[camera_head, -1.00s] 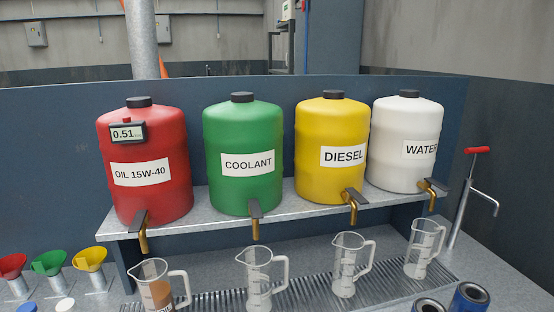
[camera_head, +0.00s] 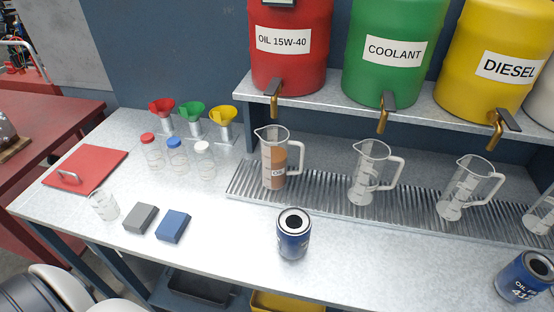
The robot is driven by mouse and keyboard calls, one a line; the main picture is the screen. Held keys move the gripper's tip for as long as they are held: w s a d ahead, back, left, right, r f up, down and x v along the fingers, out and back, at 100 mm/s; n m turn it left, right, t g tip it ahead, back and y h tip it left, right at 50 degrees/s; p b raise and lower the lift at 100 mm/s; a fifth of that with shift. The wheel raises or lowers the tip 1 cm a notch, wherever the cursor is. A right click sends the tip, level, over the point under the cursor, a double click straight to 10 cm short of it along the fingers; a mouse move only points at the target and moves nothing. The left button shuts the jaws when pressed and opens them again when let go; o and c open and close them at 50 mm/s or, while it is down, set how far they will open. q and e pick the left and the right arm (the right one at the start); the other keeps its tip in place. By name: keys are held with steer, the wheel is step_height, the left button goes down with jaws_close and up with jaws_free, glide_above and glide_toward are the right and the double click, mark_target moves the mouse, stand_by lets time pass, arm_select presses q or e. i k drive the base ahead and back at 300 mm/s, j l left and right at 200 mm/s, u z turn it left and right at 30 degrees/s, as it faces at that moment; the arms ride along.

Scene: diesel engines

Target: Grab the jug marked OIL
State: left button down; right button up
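The jug marked OIL (camera_head: 274,164) is a clear measuring jug holding brown liquid in its lower part. It stands upright on the metal drip grate (camera_head: 330,200), below the brass tap (camera_head: 275,100) of the red OIL 15W-40 drum (camera_head: 289,65). Its handle points right, and its label is small and partly legible. Neither of my grippers is in view, and nothing touches the jug.
Two clear jugs (camera_head: 369,174) (camera_head: 466,188) stand to its right, with another cut by the right edge. A blue can (camera_head: 293,233) stands in front. Capped bottles (camera_head: 178,156) and funnels (camera_head: 193,115) are left.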

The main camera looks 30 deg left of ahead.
mark_target(274, 140)
steer(key=i+l+u, duration=0.1)
steer(key=l+u, duration=0.2)
steer(key=l, duration=0.8)
steer(key=l+u, duration=0.3)
steer(key=l, duration=0.8)
